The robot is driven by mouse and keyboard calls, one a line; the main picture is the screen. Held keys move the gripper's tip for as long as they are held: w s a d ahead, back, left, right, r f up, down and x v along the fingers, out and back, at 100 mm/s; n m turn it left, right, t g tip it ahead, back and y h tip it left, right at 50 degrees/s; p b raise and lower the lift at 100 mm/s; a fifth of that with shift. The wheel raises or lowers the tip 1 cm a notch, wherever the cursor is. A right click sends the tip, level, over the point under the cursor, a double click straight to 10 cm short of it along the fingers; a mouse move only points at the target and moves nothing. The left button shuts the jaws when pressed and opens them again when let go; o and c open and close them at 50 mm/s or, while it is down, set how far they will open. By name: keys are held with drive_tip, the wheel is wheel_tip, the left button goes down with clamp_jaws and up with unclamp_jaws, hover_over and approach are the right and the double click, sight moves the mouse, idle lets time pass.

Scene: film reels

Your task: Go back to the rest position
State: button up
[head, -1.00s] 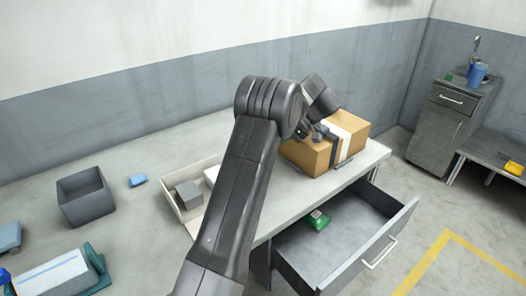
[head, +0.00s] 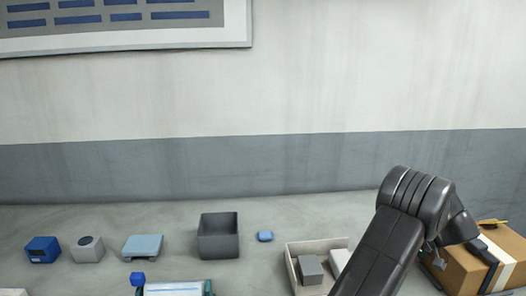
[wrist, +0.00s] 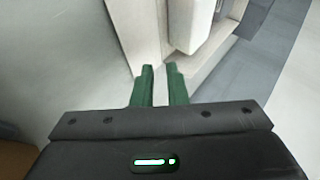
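My arm reaches up from the lower right of the head view and bends down at its end. My gripper (head: 437,262) is small and partly hidden there, beside the left side of the cardboard box (head: 462,272). In the wrist view its two green fingers (wrist: 161,84) stand a narrow gap apart with nothing between them. A pale tray wall and a white block (wrist: 191,25) show beyond the fingertips.
A shallow tray (head: 291,268) holds a grey block (head: 311,270). A dark grey bin (head: 218,246), a small blue item (head: 265,236), a light blue item (head: 143,246), a grey block (head: 88,249) and a blue box (head: 43,249) stand on the worktop. The wall rises behind.

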drive_tip(key=x, duration=0.5)
drive_tip(key=shift+w+a+f+p, duration=0.1)
drive_tip(key=shift+a+f+p, duration=0.15)
drive_tip(key=shift+p, duration=0.05)
